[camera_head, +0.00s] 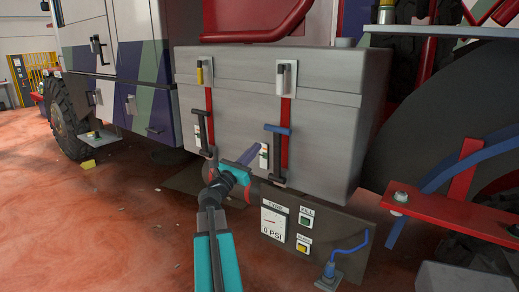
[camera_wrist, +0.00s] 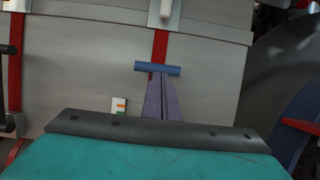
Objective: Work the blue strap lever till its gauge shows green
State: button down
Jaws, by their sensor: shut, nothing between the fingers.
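The blue strap lever (camera_head: 279,129) is on the right-hand red strap of a grey box. Its blue crossbar is at the top of dark side arms. In the wrist view the blue crossbar (camera_wrist: 158,68) lies across the red strap, just above my fingertips. My gripper (camera_head: 257,147) is shut and empty, its purple fingers pointing at the lever from the left. In the wrist view my gripper (camera_wrist: 156,76) hides the lever's lower part. I cannot tell whether the fingertips touch it. A small gauge (camera_wrist: 119,104) left of the strap shows orange and green marks; its reading is too small.
A second strap lever (camera_head: 202,114) with a black bar is on the left red strap. The grey box (camera_head: 340,110) hangs on the truck. Below it is a tyre panel (camera_head: 330,225). A red bar (camera_head: 450,212) juts out at right. Open floor lies left.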

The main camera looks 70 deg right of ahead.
jog(key=shift+v, duration=1.25)
jog(key=shift+r, duration=0.15)
